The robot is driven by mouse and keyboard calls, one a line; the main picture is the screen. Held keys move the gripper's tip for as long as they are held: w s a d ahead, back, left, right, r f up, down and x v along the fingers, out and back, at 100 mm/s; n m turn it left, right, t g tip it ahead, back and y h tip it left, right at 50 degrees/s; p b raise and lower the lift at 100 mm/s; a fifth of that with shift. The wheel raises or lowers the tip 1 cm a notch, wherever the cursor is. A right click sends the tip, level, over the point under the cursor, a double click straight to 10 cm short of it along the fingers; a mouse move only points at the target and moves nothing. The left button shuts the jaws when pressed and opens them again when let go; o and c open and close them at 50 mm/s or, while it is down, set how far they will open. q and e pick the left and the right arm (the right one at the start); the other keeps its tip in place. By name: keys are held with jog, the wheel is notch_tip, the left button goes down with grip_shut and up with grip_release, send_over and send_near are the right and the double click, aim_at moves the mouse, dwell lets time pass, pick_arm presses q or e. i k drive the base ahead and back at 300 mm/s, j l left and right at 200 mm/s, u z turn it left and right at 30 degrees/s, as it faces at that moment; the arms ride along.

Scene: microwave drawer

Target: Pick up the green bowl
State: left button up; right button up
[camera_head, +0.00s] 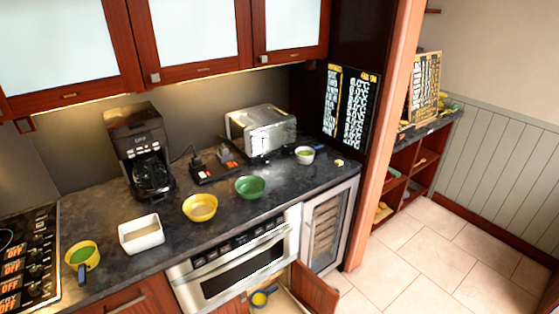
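The green bowl (250,187) stands upright on the dark countertop (185,245), right of a yellow bowl (200,207) and in front of the toaster and a small black tray. The green bowl is fully visible and nothing touches it from above. Neither of my grippers shows in the head view.
Below are a steel microwave drawer (235,270) and an open cabinet door (313,291). Tiled floor (420,245) is clear at right.

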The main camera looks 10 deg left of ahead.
aim_at(250, 187)
jog(key=i+j, duration=0.4)
jog(key=i+j+u, duration=0.1)
jog(key=i+j, duration=0.3)
jog(key=i, duration=0.2)
jog(key=i+j+u, duration=0.1)
jog(key=i+j, duration=0.6)
jog(key=i, duration=0.35)
